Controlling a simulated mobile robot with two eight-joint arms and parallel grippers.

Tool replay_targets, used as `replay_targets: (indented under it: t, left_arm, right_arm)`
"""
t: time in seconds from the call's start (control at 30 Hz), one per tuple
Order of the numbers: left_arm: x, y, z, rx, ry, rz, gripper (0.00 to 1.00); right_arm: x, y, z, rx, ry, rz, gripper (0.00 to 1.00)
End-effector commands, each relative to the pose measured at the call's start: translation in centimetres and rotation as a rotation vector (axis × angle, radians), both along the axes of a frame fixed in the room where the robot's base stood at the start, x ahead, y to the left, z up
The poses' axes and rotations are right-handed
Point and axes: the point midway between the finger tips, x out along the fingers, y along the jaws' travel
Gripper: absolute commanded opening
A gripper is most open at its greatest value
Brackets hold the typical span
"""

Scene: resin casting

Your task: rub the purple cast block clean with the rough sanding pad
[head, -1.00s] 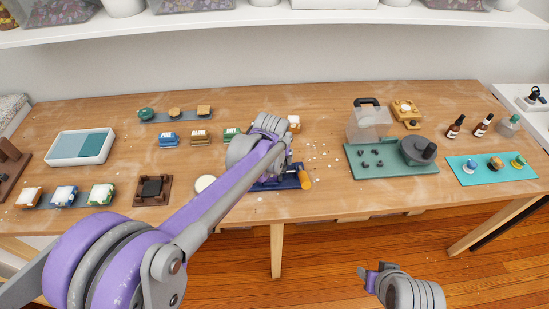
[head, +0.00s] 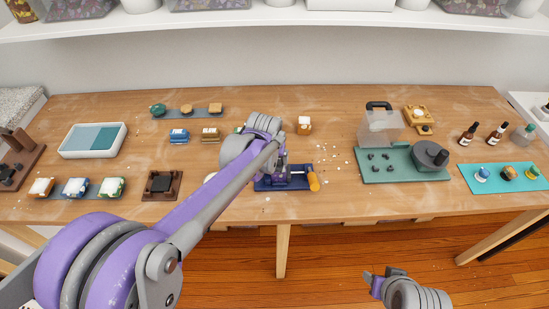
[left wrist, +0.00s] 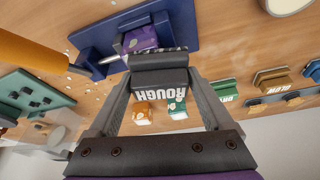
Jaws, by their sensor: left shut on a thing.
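The purple cast block (left wrist: 142,39) sits in a blue clamp fixture (left wrist: 95,38) in the left wrist view. My left gripper (left wrist: 160,70) is shut on the dark sanding pad (left wrist: 160,83), marked ROUGH. The pad's rough edge is right beside the purple block and overlaps it in the picture; I cannot tell if they touch. In the head view the blue fixture (head: 298,186) is on the bench with its orange handle (head: 314,181) to the right. My left gripper's arm largely hides the block and pad there. My right gripper (head: 373,281) hangs low in front of the bench; its jaw state is unclear.
A green mat (head: 405,176) with a clear jug (head: 381,127) and a grey round device (head: 430,154) is right of the fixture. White crumbs lie between. Left are a dark press-like block (head: 161,184) and a tray (head: 92,140). A white-topped orange block (head: 304,125) stands behind.

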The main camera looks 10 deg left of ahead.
Motion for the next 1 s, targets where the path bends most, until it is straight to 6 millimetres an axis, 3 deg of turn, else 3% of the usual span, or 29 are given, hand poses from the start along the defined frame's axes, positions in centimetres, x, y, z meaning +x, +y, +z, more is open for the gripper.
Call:
replay_targets:
  t: [0.17, 0.8, 1.0]
  left_arm:
    - [0.0, 0.0, 0.6, 0.000, 0.000, 0.000, 0.09]
    - [0.1, 0.0, 7.0, 0.000, -0.002, 0.000, 0.09]
    - [0.0, 0.0, 8.2, 0.000, -0.001, 0.000, 0.09]
  right_arm:
    - [0.1, 0.0, 0.4, 0.000, -0.002, 0.000, 0.50]
    - [1.6, 0.0, 5.2, 0.000, -0.030, 0.000, 0.50]
    - [1.9, 0.0, 6.0, 0.000, -0.036, 0.000, 0.50]
